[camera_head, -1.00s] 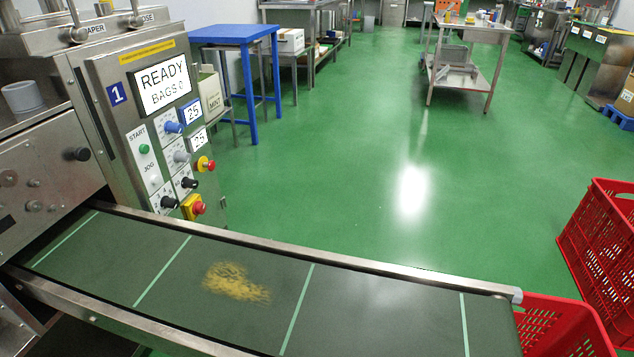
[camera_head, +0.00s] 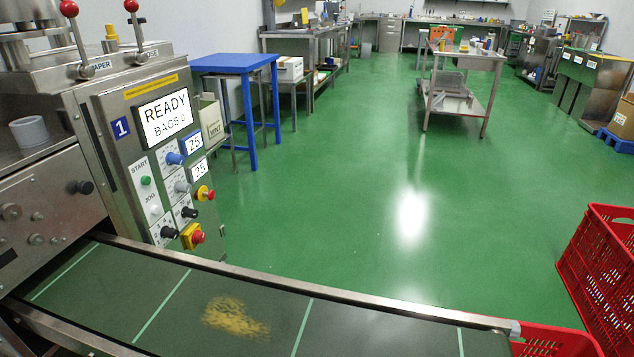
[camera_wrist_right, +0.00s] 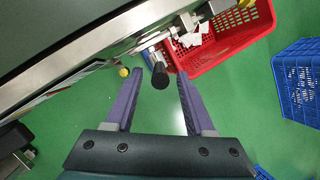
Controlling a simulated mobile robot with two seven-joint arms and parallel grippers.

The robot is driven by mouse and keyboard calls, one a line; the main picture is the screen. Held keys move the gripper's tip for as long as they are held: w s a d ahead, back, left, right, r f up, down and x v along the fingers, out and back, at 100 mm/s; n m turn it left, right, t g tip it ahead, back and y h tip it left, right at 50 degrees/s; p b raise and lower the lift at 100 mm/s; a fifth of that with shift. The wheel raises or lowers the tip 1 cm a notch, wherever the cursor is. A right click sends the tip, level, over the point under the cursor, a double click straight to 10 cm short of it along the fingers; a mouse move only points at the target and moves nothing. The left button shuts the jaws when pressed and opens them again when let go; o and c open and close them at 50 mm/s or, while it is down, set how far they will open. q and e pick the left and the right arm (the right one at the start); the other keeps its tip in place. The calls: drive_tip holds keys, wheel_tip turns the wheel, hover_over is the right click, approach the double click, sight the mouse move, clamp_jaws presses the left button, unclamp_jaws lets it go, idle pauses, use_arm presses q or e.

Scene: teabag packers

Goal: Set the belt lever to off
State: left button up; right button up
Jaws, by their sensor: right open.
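In the right wrist view my right gripper (camera_wrist_right: 160,73) is open, its two purple fingers apart. A black knob-ended handle (camera_wrist_right: 160,80) shows in the gap between the fingertips, below the steel belt rail (camera_wrist_right: 120,45); whether it is touched I cannot tell. No belt label is readable on it, so I cannot confirm it is the belt lever. In the head view two red-ball levers (camera_head: 69,10) and (camera_head: 132,6) stand on the machine, the nearer labelled PAPER. The conveyor belt (camera_head: 165,310) runs along the bottom. Neither gripper shows in the head view.
The control panel (camera_head: 165,160) reads READY, BAGS 0. Yellowish crumbs (camera_head: 235,317) lie on the belt. A red crate (camera_head: 600,265) stands right; another red crate (camera_wrist_right: 222,45) holds white pieces. A blue crate (camera_wrist_right: 300,85) is at right.

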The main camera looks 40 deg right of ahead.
use_arm(q)
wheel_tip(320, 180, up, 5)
drive_tip(key=p, duration=0.3)
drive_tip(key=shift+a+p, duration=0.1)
drive_tip(key=shift+p, duration=0.3)
use_arm(e)
drive_tip(key=v, duration=0.6)
drive_tip(key=shift+a+r, duration=0.2)
drive_tip(key=shift+r, duration=0.15)
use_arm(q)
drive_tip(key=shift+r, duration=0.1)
